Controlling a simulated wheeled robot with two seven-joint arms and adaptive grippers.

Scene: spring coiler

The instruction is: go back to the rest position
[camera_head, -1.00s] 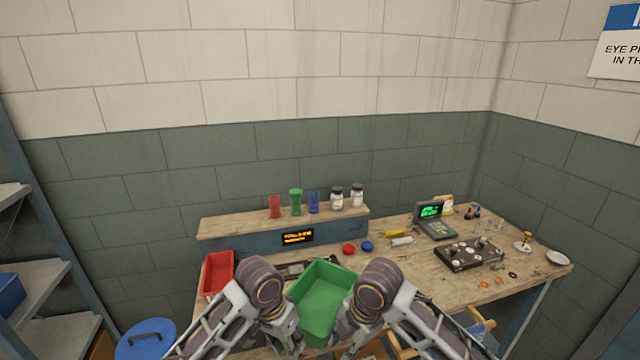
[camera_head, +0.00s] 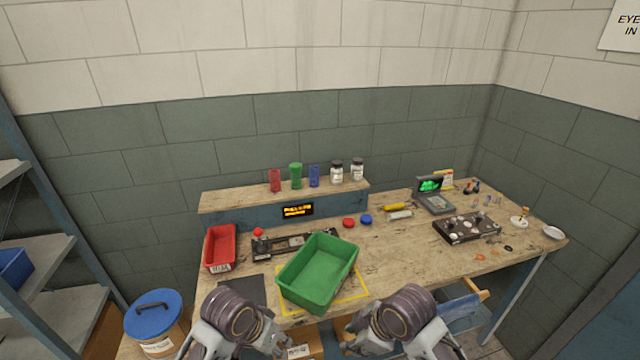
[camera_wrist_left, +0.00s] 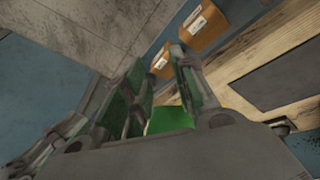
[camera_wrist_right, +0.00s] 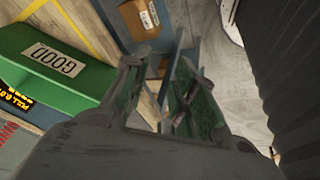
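The green bin (camera_head: 303,290) sits tilted in heading on the workbench, partly inside a yellow outline. Its "GOOD" label (camera_wrist_right: 54,59) shows in the right wrist view. My left gripper (camera_head: 274,344) is in front of the bench edge, below and left of the bin, clear of it. In the left wrist view its fingers (camera_wrist_left: 158,60) stand apart with nothing held between them. My right gripper (camera_head: 350,340) is in front of the bench edge, below and right of the bin. In the right wrist view its fingers (camera_wrist_right: 162,72) stand apart and empty.
A red bin (camera_head: 219,248) stands at the bench's left end, beside the coiling fixture (camera_head: 290,244). A dark mat (camera_head: 243,290) lies left of the green bin. A blue-lidded barrel (camera_head: 154,318) stands on the floor at left. An open blue drawer (camera_head: 460,307) is at right.

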